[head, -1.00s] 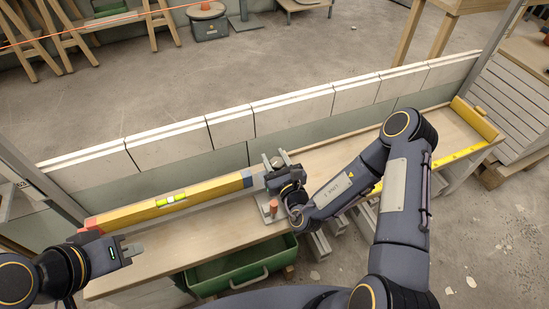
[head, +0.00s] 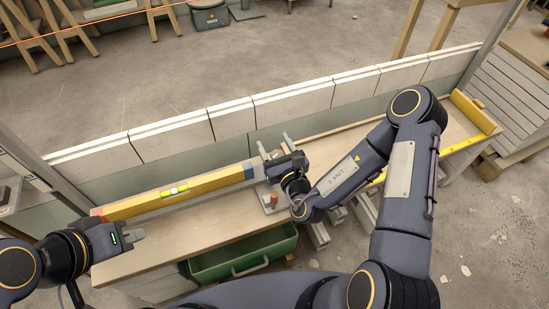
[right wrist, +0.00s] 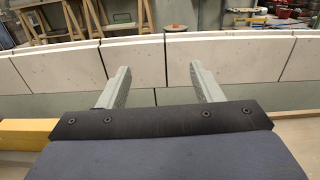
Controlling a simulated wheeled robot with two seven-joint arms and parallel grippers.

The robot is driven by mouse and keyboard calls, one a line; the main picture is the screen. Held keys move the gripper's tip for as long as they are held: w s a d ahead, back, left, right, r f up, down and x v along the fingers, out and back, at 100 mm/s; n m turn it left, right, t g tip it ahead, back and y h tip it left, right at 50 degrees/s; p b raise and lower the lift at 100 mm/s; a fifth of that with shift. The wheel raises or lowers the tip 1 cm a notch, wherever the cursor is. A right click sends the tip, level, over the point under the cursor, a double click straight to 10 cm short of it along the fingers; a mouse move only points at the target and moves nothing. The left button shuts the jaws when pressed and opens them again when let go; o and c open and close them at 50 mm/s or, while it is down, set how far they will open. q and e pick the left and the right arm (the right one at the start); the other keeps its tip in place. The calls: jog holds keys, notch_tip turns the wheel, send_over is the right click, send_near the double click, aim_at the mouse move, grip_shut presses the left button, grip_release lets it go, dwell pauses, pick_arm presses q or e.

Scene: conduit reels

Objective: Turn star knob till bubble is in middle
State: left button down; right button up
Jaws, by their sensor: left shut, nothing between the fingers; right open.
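A long yellow spirit level (head: 215,183) lies along the back of the wooden bench, its left end red. Its green-yellow vial (head: 173,190) faces up; the bubble is too small to place for certain. My right gripper (head: 276,146) is open and empty just beyond the level's right end, fingers pointing toward the block wall; its fingers also show in the right wrist view (right wrist: 161,80). A small orange-red upright piece (head: 273,200) stands on a metal plate below it. I cannot make out a star knob for certain. My left gripper (head: 135,236) is shut and empty over the bench's left front.
A low wall of pale blocks (head: 293,103) runs behind the bench (head: 225,221). A green bin (head: 240,258) sits under the front edge. A yellow rule (head: 455,143) and yellow piece (head: 474,111) lie at the right end. The bench front between my grippers is clear.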

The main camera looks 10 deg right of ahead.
pick_arm(q)
jog(key=shift+r+p, duration=0.55)
jog(key=shift+r, duration=0.35)
pick_arm(e)
jog(key=s+a+r, duration=0.2)
jog(key=s+r, duration=0.4)
jog(key=s, duration=0.5)
jog(key=shift+r, duration=0.35)
jog(key=shift+a, duration=0.1)
